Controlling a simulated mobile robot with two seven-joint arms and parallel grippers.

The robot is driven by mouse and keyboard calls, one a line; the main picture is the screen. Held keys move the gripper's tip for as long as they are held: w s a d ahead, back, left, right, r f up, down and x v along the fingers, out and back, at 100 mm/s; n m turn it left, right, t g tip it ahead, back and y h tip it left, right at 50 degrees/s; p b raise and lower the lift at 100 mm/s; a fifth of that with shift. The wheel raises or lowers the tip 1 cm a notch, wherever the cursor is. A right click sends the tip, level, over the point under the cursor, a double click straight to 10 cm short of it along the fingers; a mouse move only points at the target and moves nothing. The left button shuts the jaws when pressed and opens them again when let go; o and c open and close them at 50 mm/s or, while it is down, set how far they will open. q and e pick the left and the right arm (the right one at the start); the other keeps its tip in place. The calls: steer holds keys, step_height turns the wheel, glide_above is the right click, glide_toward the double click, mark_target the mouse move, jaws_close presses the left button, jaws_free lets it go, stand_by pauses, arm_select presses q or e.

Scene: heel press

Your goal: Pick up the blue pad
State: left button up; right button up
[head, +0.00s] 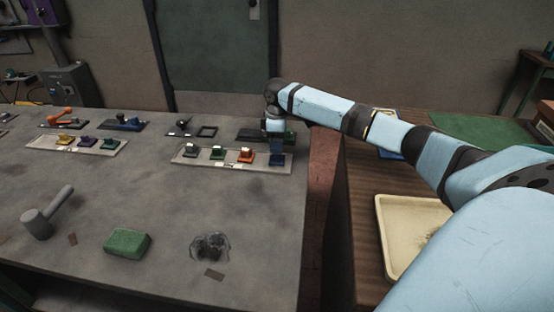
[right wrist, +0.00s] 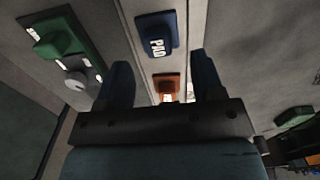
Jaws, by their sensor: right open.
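The blue pad (head: 277,160) sits at the right end of a pale strip tray (head: 232,164) on the grey table. In the right wrist view the pad (right wrist: 157,35) shows its white PAD lettering, ahead of the fingertips and not between them. My right gripper (head: 276,140) points down just above the pad in the head view, partly blending with it. In the right wrist view the gripper (right wrist: 161,62) has its two dark blue fingers wide apart with nothing held. My left gripper is not in view.
An orange block (head: 246,156) sits beside the pad, with green (head: 217,153) and dark (head: 191,150) blocks farther left. A dark board with a green part (right wrist: 58,45) lies behind. A mallet (head: 45,213) and green sponge-like block (head: 127,243) lie nearer. The table's right edge is close.

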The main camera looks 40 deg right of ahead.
mark_target(277, 156)
steer(key=f, duration=0.3)
steer(key=f+b, duration=0.1)
steer(key=f, duration=0.1)
steer(key=shift+w+a+f, duration=0.15)
steer(key=shift+w, duration=0.2)
steer(key=c, duration=1)
